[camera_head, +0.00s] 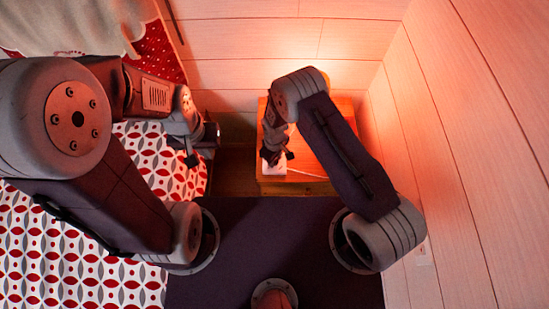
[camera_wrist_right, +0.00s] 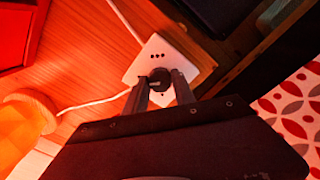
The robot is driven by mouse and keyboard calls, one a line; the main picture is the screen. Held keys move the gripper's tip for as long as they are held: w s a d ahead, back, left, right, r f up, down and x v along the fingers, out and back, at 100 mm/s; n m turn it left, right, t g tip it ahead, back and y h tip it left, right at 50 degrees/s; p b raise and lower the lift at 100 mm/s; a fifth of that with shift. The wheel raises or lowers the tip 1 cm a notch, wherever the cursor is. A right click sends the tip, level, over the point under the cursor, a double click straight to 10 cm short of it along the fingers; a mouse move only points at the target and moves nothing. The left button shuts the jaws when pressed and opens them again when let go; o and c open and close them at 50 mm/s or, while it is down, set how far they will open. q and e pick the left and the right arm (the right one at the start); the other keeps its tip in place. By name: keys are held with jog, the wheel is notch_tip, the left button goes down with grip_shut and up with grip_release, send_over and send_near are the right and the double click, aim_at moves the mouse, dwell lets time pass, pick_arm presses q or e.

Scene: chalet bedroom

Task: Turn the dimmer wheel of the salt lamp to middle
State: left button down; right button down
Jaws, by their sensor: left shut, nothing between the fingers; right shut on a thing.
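The white dimmer box (camera_wrist_right: 188,66) lies on the wooden nightstand with a cord at each side; in the head view it (camera_head: 273,168) shows partly beneath my right gripper (camera_head: 277,155). Its dark round wheel (camera_wrist_right: 160,76) sits between the fingertips of my right gripper (camera_wrist_right: 159,84), which is shut on it. Dark dots mark the box; the wheel's setting cannot be read. A glowing orange rounded thing, likely the salt lamp (camera_wrist_right: 18,125), is at the left of the wrist view; my arm hides it in the head view. My left gripper (camera_head: 192,158) is shut and empty over the bed side.
The nightstand (camera_head: 335,152) stands in the corner by the plank walls (camera_head: 450,110). A bed with a red, grey and white patterned cover (camera_head: 60,255) is at the left. A white cord (camera_wrist_right: 95,103) runs across the nightstand top.

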jog(key=c, duration=1)
grip_release()
jog(key=shift+c, duration=0.2)
notch_tip(320, 180, up, 9)
jog(key=shift+p, duration=0.4)
jog(key=shift+r, duration=0.1)
